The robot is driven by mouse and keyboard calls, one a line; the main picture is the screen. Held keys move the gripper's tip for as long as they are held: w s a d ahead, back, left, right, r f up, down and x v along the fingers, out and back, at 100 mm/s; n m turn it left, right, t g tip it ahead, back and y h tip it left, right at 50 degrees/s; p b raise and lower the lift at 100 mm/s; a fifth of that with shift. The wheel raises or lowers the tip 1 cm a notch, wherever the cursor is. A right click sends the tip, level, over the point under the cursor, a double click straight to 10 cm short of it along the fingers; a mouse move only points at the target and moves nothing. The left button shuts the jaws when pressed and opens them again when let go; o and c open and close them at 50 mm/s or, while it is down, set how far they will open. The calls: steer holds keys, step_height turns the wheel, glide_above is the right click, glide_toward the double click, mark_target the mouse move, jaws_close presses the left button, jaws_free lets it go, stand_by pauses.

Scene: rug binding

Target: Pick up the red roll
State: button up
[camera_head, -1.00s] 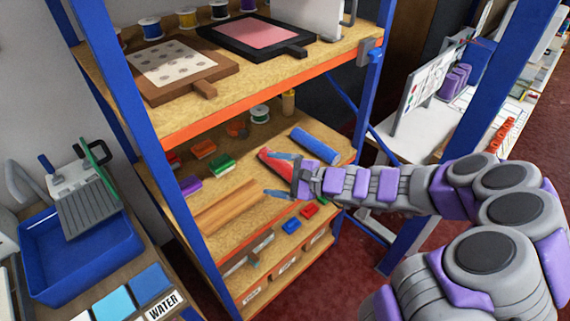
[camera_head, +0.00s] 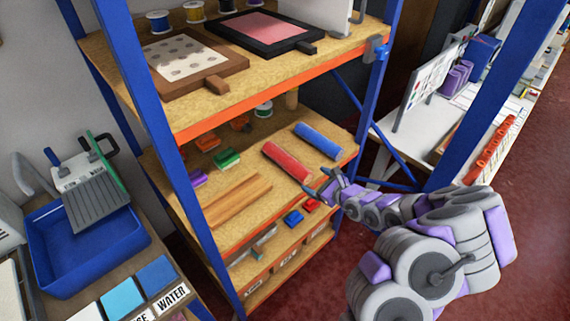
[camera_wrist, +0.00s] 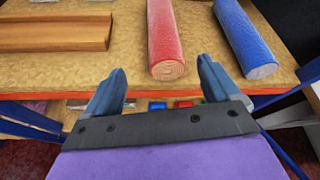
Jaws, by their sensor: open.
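The red roll (camera_head: 287,161) lies on the middle shelf of the rack, its near end close to the shelf's front edge. In the wrist view the red roll (camera_wrist: 164,38) points away from me, ahead of the gap between the fingers. My gripper (camera_head: 318,188) is open and empty, just in front of the shelf edge and short of the roll's near end. In the wrist view my gripper (camera_wrist: 160,88) has its two blue-grey fingers spread apart, with the roll's near end beyond them and not touched.
A blue roll (camera_head: 318,140) lies to the right of the red one. Brown wooden strips (camera_head: 233,200) lie to the left. The upper shelf (camera_head: 235,103) overhangs from above. A blue upright post (camera_head: 372,90) stands right of the rolls. Small coloured blocks (camera_head: 293,217) sit below.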

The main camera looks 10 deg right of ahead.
mark_target(306, 173)
steer(key=w+f, duration=0.1)
steer(key=w+a+f+b, duration=0.1)
steer(key=w, duration=0.3)
steer(key=shift+w+a+f, duration=0.15)
steer(key=shift+a+f, duration=0.05)
steer(key=shift+f, duration=0.2)
steer(key=shift+w+a, duration=0.3)
steer(key=shift+a, duration=0.15)
steer(key=b+x, duration=0.1)
steer(key=x, duration=0.3)
steer(key=shift+a+b, duration=0.25)
steer(key=shift+b, duration=0.1)
steer(key=shift+w+f, duration=0.15)
steer(key=shift+w, duration=0.2)
steer(key=shift+c, duration=0.3)
steer(key=shift+a, duration=0.1)
steer(key=c, duration=1.1)
